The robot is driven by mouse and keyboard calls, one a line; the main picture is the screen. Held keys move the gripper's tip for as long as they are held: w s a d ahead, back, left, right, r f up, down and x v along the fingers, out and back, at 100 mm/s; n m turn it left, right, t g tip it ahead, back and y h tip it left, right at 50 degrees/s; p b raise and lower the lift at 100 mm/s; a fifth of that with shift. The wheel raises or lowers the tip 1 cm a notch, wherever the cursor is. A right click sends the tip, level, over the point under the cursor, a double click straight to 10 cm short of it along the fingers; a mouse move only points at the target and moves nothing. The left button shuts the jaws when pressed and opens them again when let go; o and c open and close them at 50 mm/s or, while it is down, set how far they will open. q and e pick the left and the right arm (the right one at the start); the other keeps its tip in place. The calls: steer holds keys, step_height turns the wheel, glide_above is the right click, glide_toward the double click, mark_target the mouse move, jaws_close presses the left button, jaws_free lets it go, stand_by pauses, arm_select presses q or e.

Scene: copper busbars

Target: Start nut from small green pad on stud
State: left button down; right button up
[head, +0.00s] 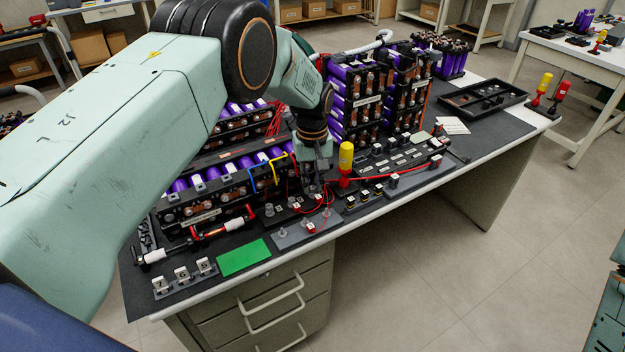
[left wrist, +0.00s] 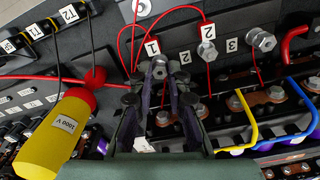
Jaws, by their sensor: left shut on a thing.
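The green pad (head: 243,257) lies near the table's front edge, and I see nothing on it. My left gripper (head: 318,190) points down over the dark stud block in the middle of the table. In the left wrist view my left gripper (left wrist: 160,78) is shut on a small silvery nut (left wrist: 160,68), close to the tag marked 1. The fingers partly hide it, and I cannot tell whether it touches a stud. A stud with a hex nut (left wrist: 263,40) stands near tag 3. My right gripper is not in view.
A yellow 1000 V probe (head: 346,158) stands right of the gripper; its red lead runs close by. Purple battery modules (head: 190,195) stand behind. Numbered tag stands (head: 182,277) sit at front left. A black tray (head: 484,97) lies at the right.

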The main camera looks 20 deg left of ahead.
arm_select(q)
steer(key=shift+s+f+m, duration=0.15)
steer(key=shift+f+m, duration=0.05)
steer(key=shift+m, duration=0.9)
steer(key=c, duration=1.7)
jaws_free()
steer(key=shift+m, duration=0.3)
steer(key=shift+c, duration=0.2)
steer(key=o, duration=0.5)
steer(key=shift+r, duration=0.1)
steer(key=shift+r+p, duration=2.35)
steer(key=shift+r, duration=0.7)
